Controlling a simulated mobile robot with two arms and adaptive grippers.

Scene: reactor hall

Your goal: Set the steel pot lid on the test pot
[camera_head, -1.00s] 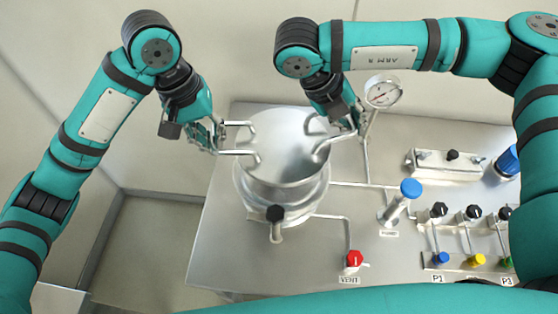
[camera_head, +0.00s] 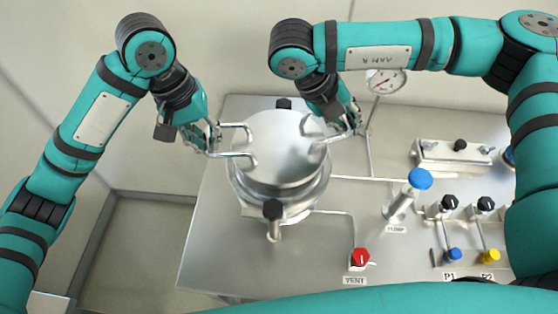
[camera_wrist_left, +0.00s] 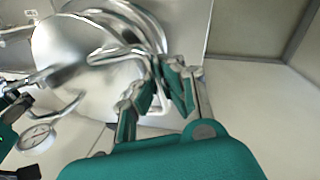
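The steel pot lid (camera_head: 285,140), a shiny disc with two bent-rod handles, is over the test pot (camera_head: 290,205) in the head view. It hides the pot's mouth; I cannot tell whether it touches the rim. My left gripper (camera_head: 214,140) is shut on the lid's left handle (camera_head: 240,155). In the left wrist view the lid (camera_wrist_left: 75,65) lies beyond that handle, whose rod runs between the fingers of the left gripper (camera_wrist_left: 157,92). My right gripper (camera_head: 350,122) is at the lid's right handle (camera_head: 318,138) and appears closed around it.
Black clamp knobs stand at the pot's front (camera_head: 272,210) and back (camera_head: 284,103). To the right are a pressure gauge (camera_head: 386,80), a blue-topped pump (camera_head: 420,180), a red vent knob (camera_head: 361,256) and small valves (camera_head: 450,203). The bench's left front (camera_head: 215,250) is clear.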

